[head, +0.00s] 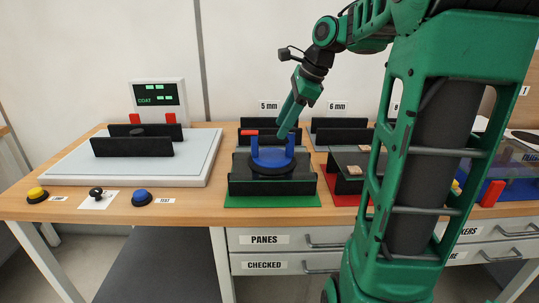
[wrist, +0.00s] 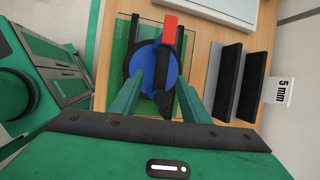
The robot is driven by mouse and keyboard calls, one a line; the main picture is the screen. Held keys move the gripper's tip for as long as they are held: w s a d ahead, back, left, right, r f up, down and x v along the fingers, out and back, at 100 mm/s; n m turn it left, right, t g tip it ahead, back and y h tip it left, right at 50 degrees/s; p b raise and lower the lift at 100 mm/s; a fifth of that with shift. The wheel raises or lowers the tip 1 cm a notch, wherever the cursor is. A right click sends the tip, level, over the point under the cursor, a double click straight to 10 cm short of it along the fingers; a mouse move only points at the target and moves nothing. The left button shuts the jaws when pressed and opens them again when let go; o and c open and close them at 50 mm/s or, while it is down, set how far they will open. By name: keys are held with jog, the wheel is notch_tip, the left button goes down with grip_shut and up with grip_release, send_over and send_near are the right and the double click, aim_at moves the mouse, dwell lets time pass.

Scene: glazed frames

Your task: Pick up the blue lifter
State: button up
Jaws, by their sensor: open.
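The blue lifter (head: 272,159) has a round black base, upright blue posts and a red tab. It sits upright at the black 5 mm rack (head: 250,186) on a green mat (head: 272,201). My gripper (head: 285,131) points down at the lifter from above right. In the wrist view the lifter's blue disc (wrist: 146,67) shows beyond my open green fingers (wrist: 159,84). Its dark handle bar lies between them in the picture, with the red tab at the top. I cannot tell how far down the fingers reach around the bar.
A white platform (head: 70,165) with black rails and a COAT display stands at left. A yellow button (head: 37,194), a small black knob (head: 96,193) and a blue button (head: 142,198) line the front edge. A 6 mm rack (head: 345,186) stands right, partly behind my arm.

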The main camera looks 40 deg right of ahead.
jog(key=x, duration=0.5)
jog(key=shift+w+r, duration=0.1)
jog(key=shift+w, duration=0.1)
grip_shut()
jog(key=shift+w+r, duration=0.1)
jog(key=shift+r, duration=0.05)
dwell(1.1)
